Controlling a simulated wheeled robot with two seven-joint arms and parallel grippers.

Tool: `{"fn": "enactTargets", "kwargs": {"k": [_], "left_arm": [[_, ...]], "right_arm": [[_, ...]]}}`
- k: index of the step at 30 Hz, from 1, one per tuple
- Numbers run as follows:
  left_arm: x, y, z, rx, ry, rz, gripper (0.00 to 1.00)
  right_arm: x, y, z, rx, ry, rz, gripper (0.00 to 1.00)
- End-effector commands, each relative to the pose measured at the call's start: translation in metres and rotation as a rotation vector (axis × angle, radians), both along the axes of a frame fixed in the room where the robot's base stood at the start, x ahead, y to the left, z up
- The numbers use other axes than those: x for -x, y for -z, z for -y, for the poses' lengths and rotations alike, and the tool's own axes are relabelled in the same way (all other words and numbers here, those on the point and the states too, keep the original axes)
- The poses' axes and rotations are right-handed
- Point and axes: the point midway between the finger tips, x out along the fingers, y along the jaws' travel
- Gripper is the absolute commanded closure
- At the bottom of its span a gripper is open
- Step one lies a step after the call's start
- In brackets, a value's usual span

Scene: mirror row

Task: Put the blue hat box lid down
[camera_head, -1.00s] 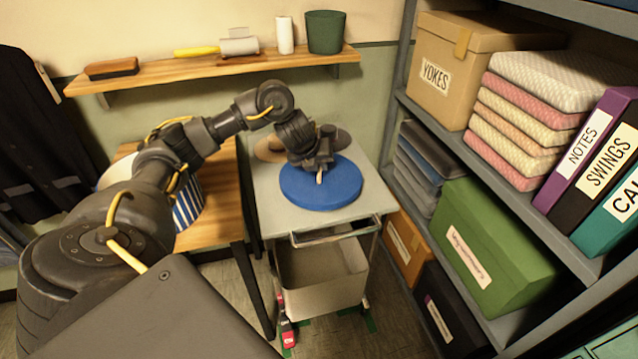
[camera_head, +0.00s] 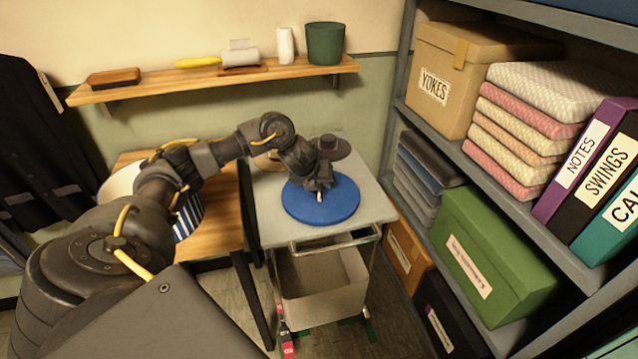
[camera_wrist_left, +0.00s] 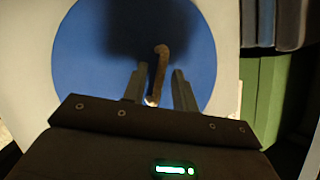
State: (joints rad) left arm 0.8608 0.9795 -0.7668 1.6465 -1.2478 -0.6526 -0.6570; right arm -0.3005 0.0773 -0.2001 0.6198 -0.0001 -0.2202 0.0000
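The blue hat box lid (camera_head: 338,207) is a flat round disc and appears to lie flat on the grey top of the trolley (camera_head: 376,207). It fills much of the left wrist view (camera_wrist_left: 85,60), with a tan strap-like handle (camera_wrist_left: 157,68) standing from it. My left gripper (camera_head: 319,191) is right over the lid's middle. In the left wrist view its two fingers (camera_wrist_left: 158,88) stand apart on either side of the handle, with gaps showing. A blue-and-white striped round box (camera_head: 188,218) stands on the wooden table, partly hidden by my left arm. My right gripper is not in view.
Brown and grey hats (camera_head: 338,146) sit at the back of the trolley, close behind the lid. The wooden table (camera_head: 224,222) adjoins on the left. Shelving with a green box (camera_head: 492,255) and binders rises on the right. A wall shelf (camera_head: 208,76) runs above.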

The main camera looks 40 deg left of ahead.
Motion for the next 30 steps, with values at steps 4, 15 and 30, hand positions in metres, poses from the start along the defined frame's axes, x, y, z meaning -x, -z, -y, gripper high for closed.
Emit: {"fn": "enactTargets", "kwargs": {"k": [4,15,30], "left_arm": [[0.0,0.0,0.0,0.0,0.0,0.001,0.69],[0.012,-0.025,0.002,0.0,0.003,0.005,0.69],[0.058,-0.1,0.008,-0.001,0.002,0.003,0.69]], "right_arm": [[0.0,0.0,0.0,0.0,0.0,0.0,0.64],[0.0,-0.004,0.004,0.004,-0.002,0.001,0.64],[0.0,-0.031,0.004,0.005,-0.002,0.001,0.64]]}}
